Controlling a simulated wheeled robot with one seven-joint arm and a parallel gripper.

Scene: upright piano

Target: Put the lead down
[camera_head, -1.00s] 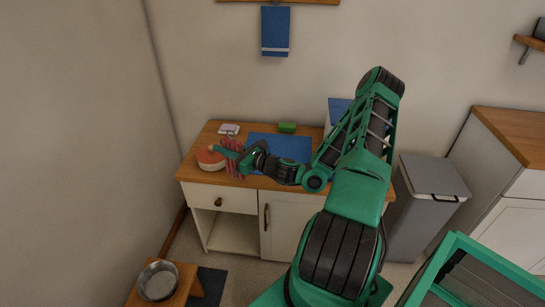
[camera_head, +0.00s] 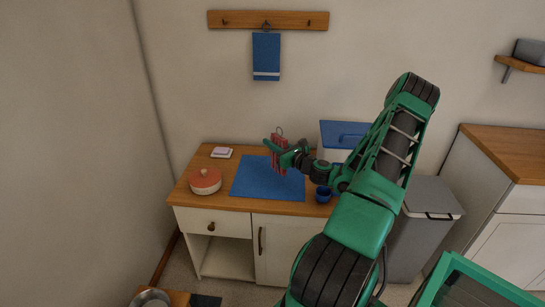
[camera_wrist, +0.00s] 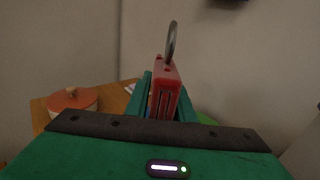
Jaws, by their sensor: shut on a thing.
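The lead (camera_head: 280,157) is a red bundle with a metal loop at its top. My gripper (camera_head: 276,148) is shut on it above the far part of the blue mat (camera_head: 262,186) on the wooden counter. In the wrist view the lead (camera_wrist: 167,92) stands upright between my green fingers, with its grey loop pointing up. My gripper (camera_wrist: 165,100) hides its lower part there. I cannot tell exactly how far it is above the counter.
An orange-lidded pot (camera_head: 205,182) and a small pale item (camera_head: 221,152) are on the counter's left. A blue cup (camera_head: 323,194) stands right of the mat, and a blue-lidded white container (camera_head: 343,134) is behind. A blue towel (camera_head: 266,56) hangs from wall hooks (camera_head: 240,20).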

